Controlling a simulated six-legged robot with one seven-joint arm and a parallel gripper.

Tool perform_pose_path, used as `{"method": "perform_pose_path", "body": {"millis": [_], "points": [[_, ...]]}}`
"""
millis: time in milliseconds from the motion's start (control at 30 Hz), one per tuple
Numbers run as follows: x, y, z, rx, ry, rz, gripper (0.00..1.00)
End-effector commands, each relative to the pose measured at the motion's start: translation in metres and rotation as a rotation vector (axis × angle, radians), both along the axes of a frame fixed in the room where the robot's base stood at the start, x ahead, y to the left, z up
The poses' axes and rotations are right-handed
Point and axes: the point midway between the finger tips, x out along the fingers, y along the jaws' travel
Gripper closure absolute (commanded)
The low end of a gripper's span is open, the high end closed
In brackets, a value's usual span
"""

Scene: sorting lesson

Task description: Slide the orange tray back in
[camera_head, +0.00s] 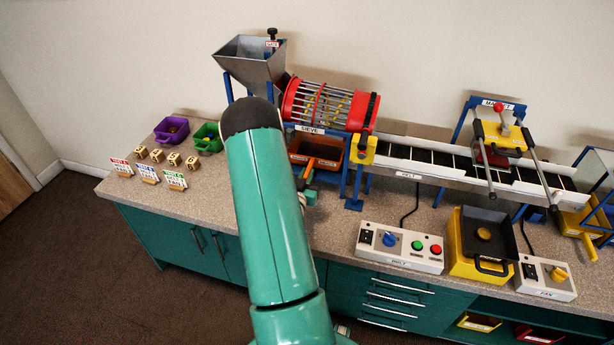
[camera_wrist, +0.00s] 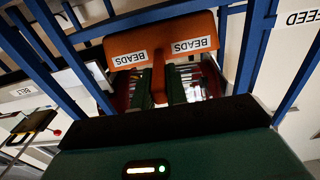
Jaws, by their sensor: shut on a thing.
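The orange tray (camera_head: 322,150) sits in the blue frame under the sieve, with part of its inside showing from above. In the wrist view the orange tray (camera_wrist: 125,45) shows its front with two BEADS labels and an orange handle (camera_wrist: 159,72) between them. My gripper (camera_wrist: 160,88) has its two dark green fingers on either side of this handle and is shut on it. In the head view my teal arm hides most of the gripper and the tray's left side. How far the tray stands out of the frame is hard to tell.
The red-ended sieve (camera_head: 328,104) and grey hopper (camera_head: 251,60) stand above the tray. Blue posts flank it. The white-sided belt (camera_head: 410,172) runs right, with a control box (camera_head: 400,247) in front. Purple (camera_head: 171,130) and green (camera_head: 208,138) bins sit left on the counter.

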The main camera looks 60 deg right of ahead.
Motion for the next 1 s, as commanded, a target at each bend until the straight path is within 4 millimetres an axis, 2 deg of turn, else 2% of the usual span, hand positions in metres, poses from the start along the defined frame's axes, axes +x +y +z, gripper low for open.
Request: {"method": "perform_pose_path", "body": {"millis": [767, 800, 900, 1000], "points": [[-0.0008, -0.0008, -0.0066, -0.001, 0.000, -0.001, 1.00], [-0.0008, -0.0008, -0.0066, -0.001, 0.000, -0.001, 0.82], [-0.0007, -0.0008, -0.0067, -0.001, 0.000, -0.001, 0.62], [-0.0007, -0.0007, -0.0067, -0.001, 0.000, -0.001, 0.60]]}}
